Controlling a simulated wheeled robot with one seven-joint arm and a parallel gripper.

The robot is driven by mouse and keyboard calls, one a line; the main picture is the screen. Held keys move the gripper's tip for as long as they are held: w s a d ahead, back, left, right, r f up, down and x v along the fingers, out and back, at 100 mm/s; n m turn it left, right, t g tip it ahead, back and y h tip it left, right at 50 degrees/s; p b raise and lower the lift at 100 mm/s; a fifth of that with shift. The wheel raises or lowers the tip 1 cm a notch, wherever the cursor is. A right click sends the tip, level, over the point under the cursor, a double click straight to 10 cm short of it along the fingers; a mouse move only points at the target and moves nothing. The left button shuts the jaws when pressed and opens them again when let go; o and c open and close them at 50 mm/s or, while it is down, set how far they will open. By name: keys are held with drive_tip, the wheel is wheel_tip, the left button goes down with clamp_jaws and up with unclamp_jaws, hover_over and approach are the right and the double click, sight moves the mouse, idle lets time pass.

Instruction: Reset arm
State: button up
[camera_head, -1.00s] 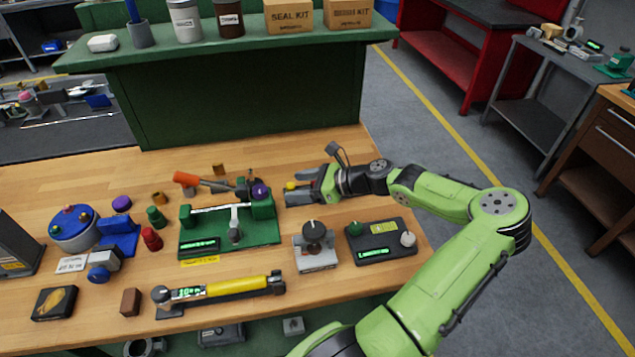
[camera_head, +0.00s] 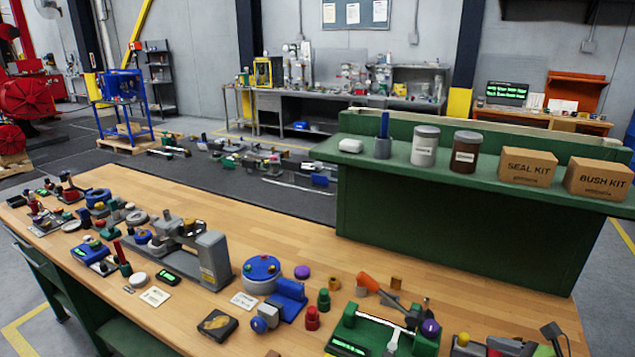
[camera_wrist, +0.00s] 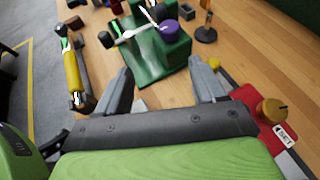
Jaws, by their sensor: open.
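My gripper (camera_wrist: 160,88) is open and empty in the wrist view, its two grey fingers spread above the wooden bench. Just beyond the fingertips is a green fixture (camera_wrist: 165,68) with a purple knob (camera_wrist: 170,27) on top and a metal lever across it. In the head view my gripper (camera_head: 495,345) shows only partly at the bottom right edge. The lower part of the fixture is cut off in the head view.
In the wrist view a yellow-barrelled tool (camera_wrist: 73,75) lies at left and a red block with a brass knob (camera_wrist: 271,110) at right. In the head view the wooden bench (camera_head: 230,213) holds several fixtures, and a green shelf (camera_head: 430,215) stands behind. Seal and bush kit boxes sit on it.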

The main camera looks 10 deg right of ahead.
drive_tip(key=a+n+g+h, duration=0.3)
drive_tip(key=a+n+g, duration=0.7)
drive_tip(key=a+n, duration=0.45)
drive_tip(key=s+a+r+n+t+h, duration=0.3)
drive_tip(key=s+a+r+n+t, duration=0.1)
drive_tip(key=s+a+r+n, duration=0.9)
drive_tip(key=shift+s+a+r+n, duration=0.15)
drive_tip(key=shift+s+r+n, duration=0.55)
drive_tip(key=shift+s+n, duration=0.35)
drive_tip(key=shift+w, duration=0.15)
